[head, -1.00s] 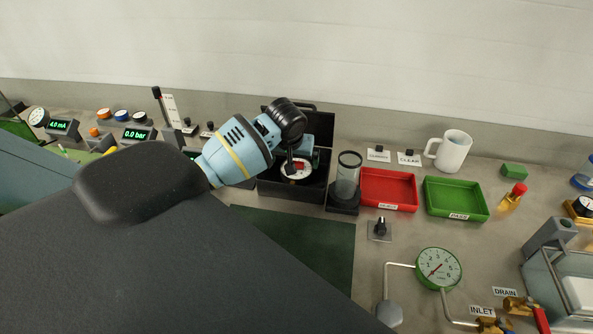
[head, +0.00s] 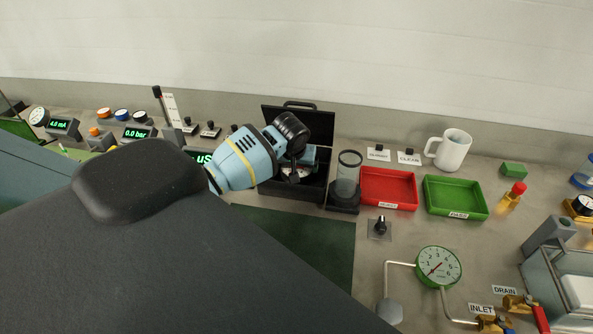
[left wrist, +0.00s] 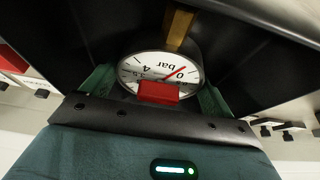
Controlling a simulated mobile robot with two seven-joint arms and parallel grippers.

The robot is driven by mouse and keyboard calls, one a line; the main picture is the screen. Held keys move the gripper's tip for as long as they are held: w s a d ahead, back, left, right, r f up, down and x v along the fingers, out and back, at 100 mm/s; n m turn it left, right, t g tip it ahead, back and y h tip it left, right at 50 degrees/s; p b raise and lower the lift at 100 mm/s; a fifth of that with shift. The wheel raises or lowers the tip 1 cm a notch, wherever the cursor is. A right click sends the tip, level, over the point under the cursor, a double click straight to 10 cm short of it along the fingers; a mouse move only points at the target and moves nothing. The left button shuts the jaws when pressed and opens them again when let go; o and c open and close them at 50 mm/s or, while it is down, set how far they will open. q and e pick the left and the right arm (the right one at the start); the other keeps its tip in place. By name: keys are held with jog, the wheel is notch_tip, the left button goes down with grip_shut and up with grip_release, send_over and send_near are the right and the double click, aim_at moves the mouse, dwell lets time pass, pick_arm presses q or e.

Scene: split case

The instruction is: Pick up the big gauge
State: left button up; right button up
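A round white-faced gauge (head: 297,173) with a red needle lies in the open black case (head: 300,190). In the left wrist view the gauge (left wrist: 145,66) reads "bar", has a brass stem (left wrist: 178,28), and a red block (left wrist: 158,92) covers part of its face. My left gripper (left wrist: 160,88) is down in the case, its green fingers spread on either side of the gauge and very close to its rim. I see no clear grip on it. In the head view my left wrist hides the fingers and part of the gauge. My right gripper is not in view.
The raised lid (head: 315,122) stands behind the case. A clear cylinder on a black base (head: 345,195) is close at its right, then a red tray (head: 388,203) and a green tray (head: 455,210). A green-rimmed gauge (head: 438,267) sits on piping at front right. A dark mat (head: 330,240) lies in front.

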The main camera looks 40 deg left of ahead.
pick_arm(q)
jog(key=c, duration=0.5)
jog(key=shift+r, duration=0.2)
jog(key=shift+s+d+r, duration=0.1)
jog(key=shift+s+r, duration=0.05)
jog(key=shift+r, duration=0.05)
notch_tip(320, 180, up, 6)
jog(key=shift+r, duration=0.15)
jog(key=s+d, duration=0.4)
jog(key=s, duration=0.4)
jog(key=s+d, duration=0.5)
jog(key=s, duration=0.4)
jog(key=shift+s+d, duration=0.15)
jog(key=shift+d, duration=0.15)
